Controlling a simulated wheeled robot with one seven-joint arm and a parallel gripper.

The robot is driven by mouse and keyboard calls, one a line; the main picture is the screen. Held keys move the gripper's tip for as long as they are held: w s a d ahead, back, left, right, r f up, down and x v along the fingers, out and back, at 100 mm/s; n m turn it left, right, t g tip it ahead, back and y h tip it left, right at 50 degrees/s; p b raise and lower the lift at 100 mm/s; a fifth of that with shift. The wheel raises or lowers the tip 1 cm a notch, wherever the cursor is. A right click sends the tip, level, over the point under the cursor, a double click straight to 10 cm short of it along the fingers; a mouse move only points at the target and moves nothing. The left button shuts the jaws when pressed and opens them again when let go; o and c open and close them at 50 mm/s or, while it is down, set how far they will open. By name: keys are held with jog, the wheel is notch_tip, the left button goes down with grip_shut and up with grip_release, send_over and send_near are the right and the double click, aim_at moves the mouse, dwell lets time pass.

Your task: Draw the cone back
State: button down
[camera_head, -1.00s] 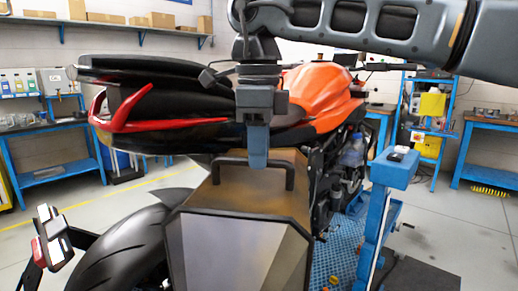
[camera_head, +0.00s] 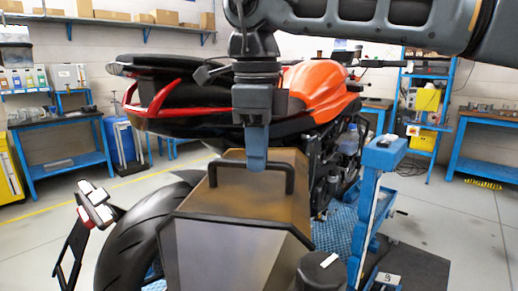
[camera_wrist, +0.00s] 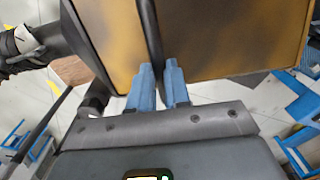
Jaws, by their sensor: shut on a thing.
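The cone (camera_head: 286,205) is a boxy, tapered thing with brown-orange upper faces and a grey front panel, standing behind the motorcycle's tail. A black bar handle (camera_head: 288,179) spans its top. My gripper (camera_head: 257,166) comes down from above with blue fingers shut on the middle of this handle. In the wrist view, my gripper's blue fingers (camera_wrist: 160,88) close around the dark handle bar (camera_wrist: 149,38), with the cone's brown faces (camera_wrist: 210,38) on both sides. The cone's lower part is out of the head view.
The orange and black motorcycle (camera_head: 312,90) stands just beyond the cone, its rear tyre (camera_head: 130,240) at left. A blue post (camera_head: 375,195) rises at right, with a dark mat (camera_head: 415,262) beside it. A black rounded object (camera_head: 320,272) is near the lower edge. Open floor lies at left.

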jog(key=shift+s+a+f, duration=0.1)
jog(key=shift+s, duration=0.15)
jog(key=c, duration=1.1)
grip_release()
jog(key=shift+s+r+b, duration=0.1)
jog(key=shift+r+b, duration=0.2)
jog(key=shift+r, duration=3.65)
jog(key=shift+s, duration=0.1)
